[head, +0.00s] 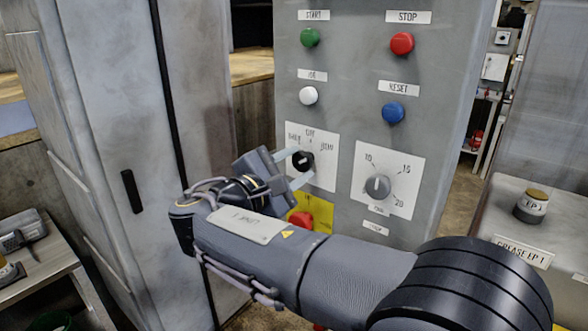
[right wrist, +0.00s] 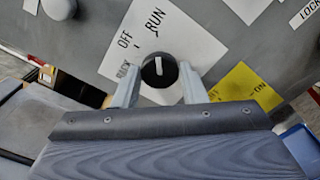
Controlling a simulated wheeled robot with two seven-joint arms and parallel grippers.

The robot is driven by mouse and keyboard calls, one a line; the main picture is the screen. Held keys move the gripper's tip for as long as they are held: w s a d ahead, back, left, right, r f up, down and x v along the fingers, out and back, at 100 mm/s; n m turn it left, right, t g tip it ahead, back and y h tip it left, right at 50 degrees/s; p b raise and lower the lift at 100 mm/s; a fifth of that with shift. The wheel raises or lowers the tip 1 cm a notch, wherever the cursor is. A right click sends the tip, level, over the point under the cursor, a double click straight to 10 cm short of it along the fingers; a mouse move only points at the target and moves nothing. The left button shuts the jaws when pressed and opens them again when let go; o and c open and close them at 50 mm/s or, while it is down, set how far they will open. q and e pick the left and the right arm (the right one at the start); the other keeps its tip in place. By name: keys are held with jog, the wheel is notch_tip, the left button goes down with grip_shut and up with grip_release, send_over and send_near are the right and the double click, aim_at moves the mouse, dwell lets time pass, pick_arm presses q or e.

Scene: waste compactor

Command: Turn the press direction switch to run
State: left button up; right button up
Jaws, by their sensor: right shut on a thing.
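The press direction switch is a black round knob (head: 303,161) on a white plate (head: 325,178) lettered with OFF and RUN and a third, hard-to-read position at the left. In the right wrist view the knob (right wrist: 159,71) carries a white pointer line, which points up toward the RUN lettering (right wrist: 155,22). My right gripper (head: 293,168) is shut on the knob, with one pale finger on each side, as the right wrist view (right wrist: 160,88) also shows. My left gripper is out of view.
Green (head: 310,38), red (head: 402,43), white (head: 308,95) and blue (head: 393,112) buttons sit above. A grey dial (head: 377,186) is right of the switch. A grey cabinet (head: 110,120) stands left.

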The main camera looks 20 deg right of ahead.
dwell(0.3)
jog(key=o, duration=1)
jog(key=b+v, duration=0.1)
jog(key=v, duration=0.6)
jog(key=shift+s+a, duration=0.25)
jog(key=shift+a, duration=0.1)
